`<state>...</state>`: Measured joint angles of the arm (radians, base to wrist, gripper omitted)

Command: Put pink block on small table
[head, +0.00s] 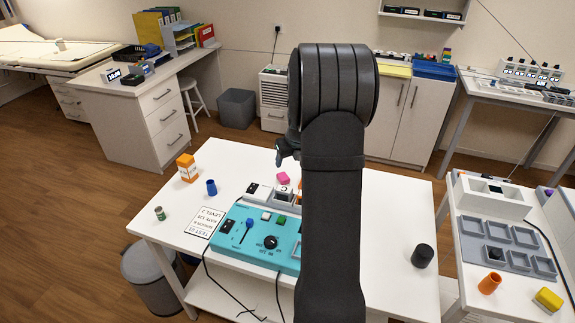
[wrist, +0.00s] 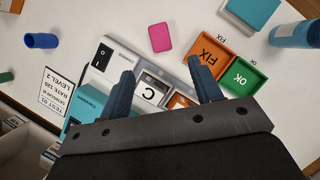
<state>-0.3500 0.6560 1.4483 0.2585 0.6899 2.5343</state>
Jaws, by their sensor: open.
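The pink block (head: 283,178) lies on the white table (head: 400,205) in front of me, behind the teal control panel (head: 262,232). In the wrist view the pink block (wrist: 160,37) lies flat on the white surface beyond my fingertips, apart from them. My gripper (wrist: 162,72) is open and empty; its two dark blue fingers reach over the grey strip with a "C" button. In the head view my gripper (head: 286,152) is above the table's far part, partly hidden by my arm. Which table is the small one is unclear; a lower one (head: 465,288) stands at the right.
Orange "FIX" (wrist: 216,50) and green "OK" (wrist: 243,76) trays sit right of the block. A blue cup (head: 211,187), orange box (head: 187,168), green can (head: 160,213) and black cylinder (head: 422,256) stand on the white table. The right table holds grey trays (head: 507,262) and an orange cup (head: 489,283).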

